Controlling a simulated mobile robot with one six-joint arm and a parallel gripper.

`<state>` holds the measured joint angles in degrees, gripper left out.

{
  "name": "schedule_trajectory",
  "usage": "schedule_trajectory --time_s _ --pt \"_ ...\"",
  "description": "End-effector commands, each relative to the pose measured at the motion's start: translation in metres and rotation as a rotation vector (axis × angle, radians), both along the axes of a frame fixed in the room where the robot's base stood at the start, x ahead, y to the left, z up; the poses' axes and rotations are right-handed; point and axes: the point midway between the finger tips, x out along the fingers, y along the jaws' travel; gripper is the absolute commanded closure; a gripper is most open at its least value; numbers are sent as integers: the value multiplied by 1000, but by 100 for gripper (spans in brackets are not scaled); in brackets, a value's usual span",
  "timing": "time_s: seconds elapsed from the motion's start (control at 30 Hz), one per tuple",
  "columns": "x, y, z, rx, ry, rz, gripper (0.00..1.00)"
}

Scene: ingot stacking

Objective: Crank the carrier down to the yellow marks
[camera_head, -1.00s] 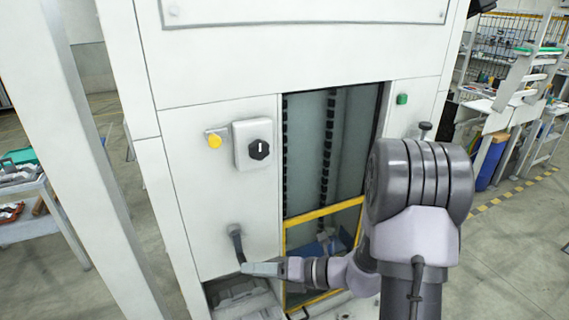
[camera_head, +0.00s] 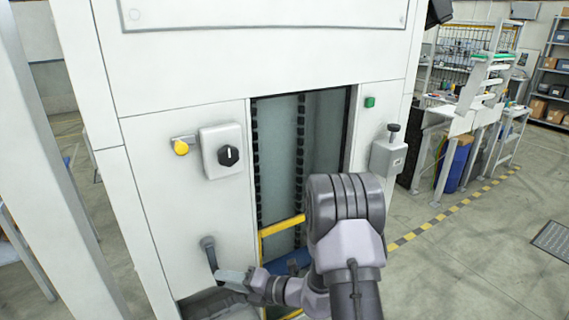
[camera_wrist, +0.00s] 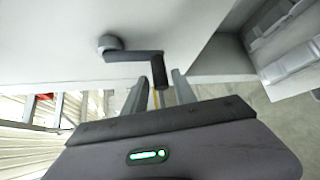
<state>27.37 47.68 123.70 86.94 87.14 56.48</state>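The crank (camera_head: 208,250) is a dark arm on the lower left of the white cabinet front, hanging down and slightly right from its hub. In the wrist view, its dark handle (camera_wrist: 159,73) points toward me between my fingertips. My gripper (camera_head: 224,277) is at the crank's lower end. In the wrist view my gripper (camera_wrist: 159,78) is open, with a visible gap on each side of the handle. A yellow frame (camera_head: 283,226) crosses the cabinet's dark opening, with a blue part (camera_head: 292,262) behind it. My arm hides much of the opening; I cannot make out the carrier or yellow marks.
A rotary switch box (camera_head: 228,155) and a yellow knob (camera_head: 181,147) sit above the crank. A green button (camera_head: 369,102) and a grey box with a black knob (camera_head: 388,158) are right of the opening. Shelving and workbenches stand behind on the right.

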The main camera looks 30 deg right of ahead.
Motion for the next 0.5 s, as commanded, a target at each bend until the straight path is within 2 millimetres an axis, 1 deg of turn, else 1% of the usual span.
schedule_trajectory --time_s 0.07,0.1,0.17,0.2,0.23,0.37,0.43,0.5 --pt "0 0 0 0 0 0 67" --pt "0 0 0 0 0 0 71" --pt "0 0 0 -1 0 1 83" --pt "0 0 0 -1 0 1 91" --pt "0 0 0 -1 0 1 93" --pt "0 -1 0 -1 0 1 92" --pt "0 -5 2 -1 -1 0 92" --pt "0 -14 5 -2 -2 -1 92"
